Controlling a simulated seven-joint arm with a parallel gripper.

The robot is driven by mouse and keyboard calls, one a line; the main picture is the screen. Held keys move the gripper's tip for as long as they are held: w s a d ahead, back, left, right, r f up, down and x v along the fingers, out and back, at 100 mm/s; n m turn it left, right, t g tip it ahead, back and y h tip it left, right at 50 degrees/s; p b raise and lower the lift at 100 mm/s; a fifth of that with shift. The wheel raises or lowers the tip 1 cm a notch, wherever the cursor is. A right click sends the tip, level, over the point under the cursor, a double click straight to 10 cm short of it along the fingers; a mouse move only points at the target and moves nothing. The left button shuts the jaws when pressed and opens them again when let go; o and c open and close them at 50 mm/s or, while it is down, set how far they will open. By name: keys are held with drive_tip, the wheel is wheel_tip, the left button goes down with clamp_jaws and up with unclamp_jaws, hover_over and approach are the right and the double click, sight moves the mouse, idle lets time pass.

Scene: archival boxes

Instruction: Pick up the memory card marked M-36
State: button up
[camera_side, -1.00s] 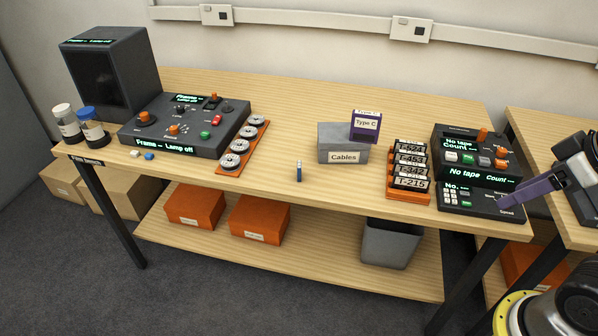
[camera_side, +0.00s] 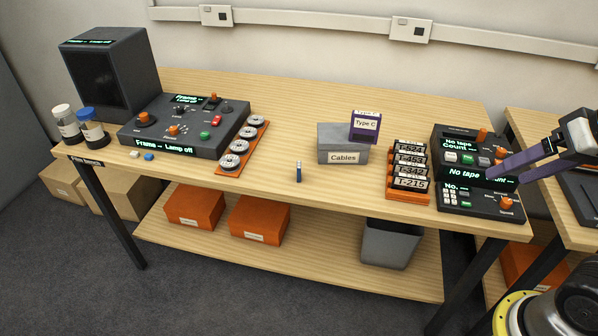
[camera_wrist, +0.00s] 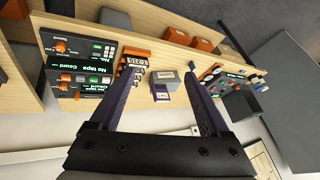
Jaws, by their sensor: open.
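I cannot make out a memory card marked M-36 in either view. My gripper (camera_side: 512,170) is open and empty, with purple fingers, at the right in front of the tape console. In the wrist view my gripper (camera_wrist: 161,82) has its fingers spread wide, with the bench visible between them.
An orange rack of T-labelled tapes (camera_side: 408,194) stands beside the black tape console (camera_side: 478,178). Reels, a lamp console (camera_side: 175,143) and two bottles are at left. The bench middle is mostly clear.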

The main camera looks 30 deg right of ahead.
drive_tip(key=w+a+r+m+y, duration=0.1)
drive_tip(key=w+a+r+m, duration=0.1)
drive_tip(key=w+r+m, duration=0.6)
drive_tip(key=m+g+y, duration=0.3)
drive_tip(key=m+g, duration=0.1)
drive_tip(key=m, duration=0.7)
hover_over(300, 165)
drive_tip(key=s+d, duration=0.2)
drive_tip(key=d, duration=0.2)
wheel_tip(300, 165, down, 24)
drive_tip(key=x, duration=0.7)
drive_tip(key=shift+s+d+f, duration=0.1)
drive_tip(key=shift+d+f, duration=0.05)
drive_tip(key=shift+f, duration=0.1)
drive_tip(key=shift+x, duration=2.75)
drive_tip(key=shift+c, duration=0.3)
